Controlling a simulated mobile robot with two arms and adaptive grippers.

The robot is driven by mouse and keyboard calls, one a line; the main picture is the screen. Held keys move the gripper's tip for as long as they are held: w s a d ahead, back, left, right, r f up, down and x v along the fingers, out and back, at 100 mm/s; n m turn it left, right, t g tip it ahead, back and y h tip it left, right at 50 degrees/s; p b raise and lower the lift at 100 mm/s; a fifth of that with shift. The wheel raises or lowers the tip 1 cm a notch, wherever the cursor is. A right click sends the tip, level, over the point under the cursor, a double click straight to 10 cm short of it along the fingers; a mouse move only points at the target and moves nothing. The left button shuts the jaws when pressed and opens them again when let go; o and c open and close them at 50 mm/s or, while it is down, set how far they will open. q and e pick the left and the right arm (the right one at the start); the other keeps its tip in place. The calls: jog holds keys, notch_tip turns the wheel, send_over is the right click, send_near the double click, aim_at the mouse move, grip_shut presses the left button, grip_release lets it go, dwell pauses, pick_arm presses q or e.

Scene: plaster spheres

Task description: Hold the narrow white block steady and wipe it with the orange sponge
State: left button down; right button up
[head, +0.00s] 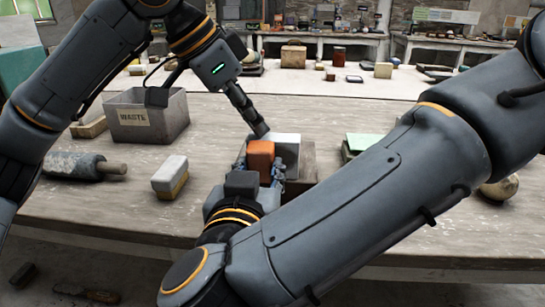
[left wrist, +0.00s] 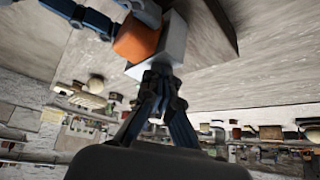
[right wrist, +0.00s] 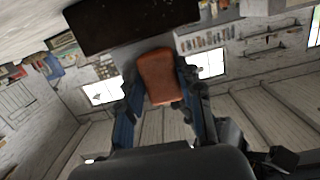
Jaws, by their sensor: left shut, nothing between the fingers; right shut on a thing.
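The narrow white block (head: 289,150) stands by a brown block-like support (head: 304,165) near the middle of the table. The orange sponge (head: 260,155) is between the fingers of my right gripper (head: 259,168), against or just in front of the white block's near side. My left gripper (head: 263,131) is shut and empty, its tips at the white block's top edge. In the left wrist view the tips (left wrist: 163,72) meet the end of the white block (left wrist: 172,48), beside the sponge (left wrist: 138,40); contact is unclear. The right wrist view shows the sponge (right wrist: 160,76) between the fingers.
A grey bin marked WASTE (head: 147,117) stands at left. A white-topped block (head: 170,175) and a roller (head: 85,166) lie in front of it. Green blocks (head: 358,146) and a round pale object (head: 500,188) are at right, partly behind my right arm.

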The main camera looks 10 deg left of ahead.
jog(key=shift+w+r, duration=0.1)
jog(key=shift+r, duration=0.8)
jog(key=shift+s+f, duration=0.7)
jog(key=shift+f, duration=0.3)
jog(key=shift+w+d+f+g, duration=0.1)
jog(key=shift+d+g, duration=0.2)
jog(key=shift+d, duration=1.25)
jog(key=shift+w, duration=0.6)
